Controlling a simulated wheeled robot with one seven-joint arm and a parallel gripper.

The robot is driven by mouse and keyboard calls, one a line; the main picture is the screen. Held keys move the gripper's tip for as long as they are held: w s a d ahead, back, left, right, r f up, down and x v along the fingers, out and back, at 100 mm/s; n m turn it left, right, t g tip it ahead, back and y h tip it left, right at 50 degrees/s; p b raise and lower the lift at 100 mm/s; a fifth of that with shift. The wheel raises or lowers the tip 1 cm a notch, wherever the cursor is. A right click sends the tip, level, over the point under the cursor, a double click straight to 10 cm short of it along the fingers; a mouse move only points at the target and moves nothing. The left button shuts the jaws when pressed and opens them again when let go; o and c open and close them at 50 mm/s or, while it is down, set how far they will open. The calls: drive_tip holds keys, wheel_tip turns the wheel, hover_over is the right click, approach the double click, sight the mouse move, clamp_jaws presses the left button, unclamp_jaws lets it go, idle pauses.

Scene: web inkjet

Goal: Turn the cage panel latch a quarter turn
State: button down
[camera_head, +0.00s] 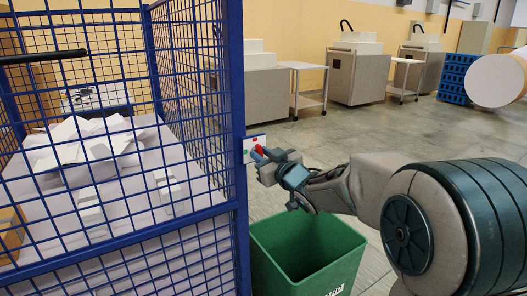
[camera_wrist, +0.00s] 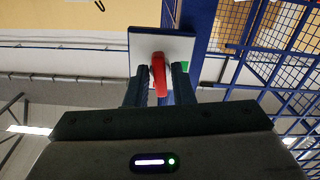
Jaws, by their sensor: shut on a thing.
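The cage panel latch (camera_head: 260,151) has a red handle on a white plate with a blue edge, fixed at the cage's corner post. In the wrist view the red latch handle (camera_wrist: 159,75) lies between my two fingers, over the white plate (camera_wrist: 184,48). A green mark (camera_wrist: 184,66) shows on the plate beside the right finger. My gripper (camera_head: 268,158) reaches in from the right and is shut on the handle; in the wrist view my gripper (camera_wrist: 160,90) hides part of the plate.
The blue mesh cage (camera_head: 236,120) fills the left side, with a pile of white paper (camera_head: 85,145) inside. A green bin (camera_head: 308,245) stands below my arm. Grey machines (camera_head: 357,70) and a white cart (camera_head: 309,85) stand farther back. The floor between is clear.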

drive_tip(key=shift+r+m+p, duration=0.15)
drive_tip(key=shift+m+p, duration=0.2)
drive_tip(key=shift+m, duration=0.45)
drive_tip(key=c, duration=1.5)
unclamp_jaws()
drive_tip(key=shift+o, duration=0.2)
drive_tip(key=v, duration=1.3)
drive_tip(key=shift+s+d+b, duration=0.3)
drive_tip(key=shift+b, duration=0.05)
